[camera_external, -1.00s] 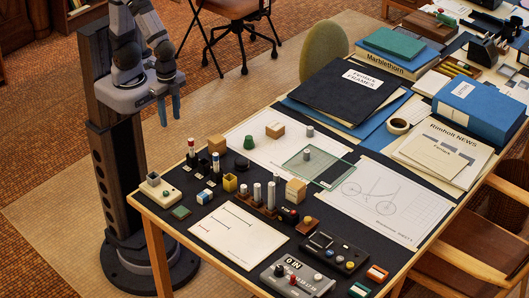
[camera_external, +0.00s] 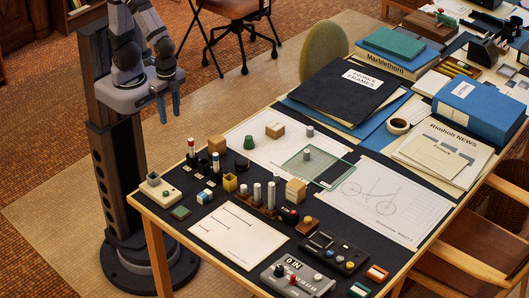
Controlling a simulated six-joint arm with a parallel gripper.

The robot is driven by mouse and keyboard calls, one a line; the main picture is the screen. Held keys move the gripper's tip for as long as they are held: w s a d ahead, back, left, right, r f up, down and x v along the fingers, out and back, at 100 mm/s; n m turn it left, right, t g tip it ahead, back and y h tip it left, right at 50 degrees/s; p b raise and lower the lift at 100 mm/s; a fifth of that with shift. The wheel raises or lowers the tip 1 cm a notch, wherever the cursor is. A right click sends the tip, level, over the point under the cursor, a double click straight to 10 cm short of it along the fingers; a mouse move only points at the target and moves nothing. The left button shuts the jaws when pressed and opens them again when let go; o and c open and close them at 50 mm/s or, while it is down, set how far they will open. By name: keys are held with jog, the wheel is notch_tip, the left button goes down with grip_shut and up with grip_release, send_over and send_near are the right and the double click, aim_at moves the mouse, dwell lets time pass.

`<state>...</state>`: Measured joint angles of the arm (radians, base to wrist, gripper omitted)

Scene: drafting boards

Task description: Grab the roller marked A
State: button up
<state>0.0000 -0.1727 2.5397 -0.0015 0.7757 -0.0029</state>
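I cannot read a letter A on any small part, so I cannot tell which one is the roller marked A. Several upright cylinders stand on the table: a white cylinder (camera_external: 257,193) in a wooden holder (camera_external: 262,209) with others like it, a grey cylinder (camera_external: 310,131) on a drawing sheet, and another grey cylinder (camera_external: 307,153) on a clear green plate (camera_external: 318,166). My gripper (camera_external: 169,108) hangs beyond the table's far left edge, above the floor.
Small blocks and pegs crowd the table's left part, including a red-topped peg (camera_external: 191,147) and a yellow cup (camera_external: 230,182). A grey control box (camera_external: 297,279) stands at the front. A black folder (camera_external: 350,97) and blue box (camera_external: 480,108) lie farther right. A drawing sheet (camera_external: 385,200) is mostly clear.

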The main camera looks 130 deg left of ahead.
aim_at(277, 174)
jog(key=w+a+n+t+h+b, duration=0.25)
jog(key=w+n+h+b, duration=0.25)
jog(key=w+n+b, duration=0.95)
jog(key=w+a+r+n+t+h+b, duration=0.25)
jog(key=w+a+n+t+b, duration=0.6)
jog(key=w+a+n, duration=0.7)
jog(key=shift+t+y, duration=0.4)
jog(key=shift+y, duration=0.05)
jog(key=f, duration=1.7)
jog(key=shift+s+a+f, duration=0.2)
jog(key=shift+s+a, duration=0.05)
jog(key=shift+s, duration=0.1)
jog(key=shift+x, duration=3.7)
jog(key=shift+s+d+f, duration=0.1)
jog(key=shift+s+f, duration=0.05)
jog(key=shift+c, duration=0.6)
